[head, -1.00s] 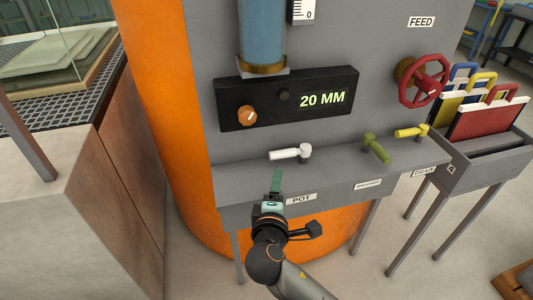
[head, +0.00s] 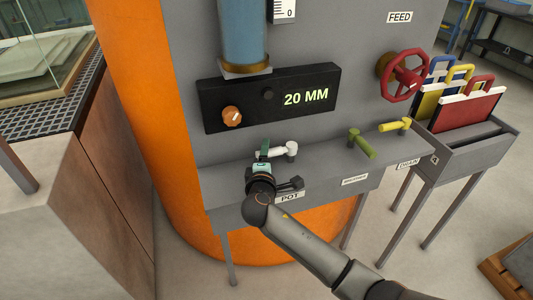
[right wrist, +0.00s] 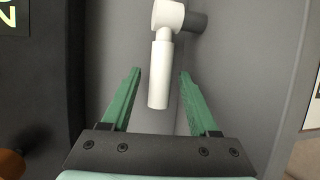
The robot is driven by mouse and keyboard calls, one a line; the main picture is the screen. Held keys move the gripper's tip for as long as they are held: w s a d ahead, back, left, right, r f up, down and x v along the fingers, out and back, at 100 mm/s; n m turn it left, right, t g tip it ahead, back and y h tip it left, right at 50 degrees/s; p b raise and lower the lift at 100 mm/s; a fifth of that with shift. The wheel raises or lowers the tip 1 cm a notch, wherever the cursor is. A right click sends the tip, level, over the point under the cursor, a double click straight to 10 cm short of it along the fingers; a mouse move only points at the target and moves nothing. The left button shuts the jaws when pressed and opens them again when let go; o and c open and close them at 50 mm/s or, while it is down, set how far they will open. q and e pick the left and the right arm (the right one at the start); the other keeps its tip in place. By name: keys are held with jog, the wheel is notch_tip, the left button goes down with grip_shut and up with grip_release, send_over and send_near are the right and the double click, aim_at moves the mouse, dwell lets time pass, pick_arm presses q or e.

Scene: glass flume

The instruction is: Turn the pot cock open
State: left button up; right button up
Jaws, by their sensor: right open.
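The pot cock is a white lever (head: 287,148) on the grey panel ledge, above the POT label (head: 290,197). In the head view its lever points left, and its left end is partly hidden by my gripper. In the right wrist view the white lever (right wrist: 159,75) reaches down from its round hub (right wrist: 168,15) and its end lies between my fingers. My right gripper (head: 265,148) is open, with its green fingers (right wrist: 159,74) one on each side of the lever and a gap showing on both sides. My left gripper is not in view.
A green cock (head: 362,143) and a yellow cock (head: 396,125) sit to the right on the same ledge. A black display (head: 270,98) reading 20 MM with an orange knob (head: 232,116) is above. A red FEED handwheel (head: 402,75) is at upper right.

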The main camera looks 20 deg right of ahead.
jog(key=shift+w+d, duration=0.1)
jog(key=shift+w, duration=0.25)
jog(key=shift+c, duration=0.3)
grip_shut()
jog(key=shift+f, duration=0.1)
dwell(0.9)
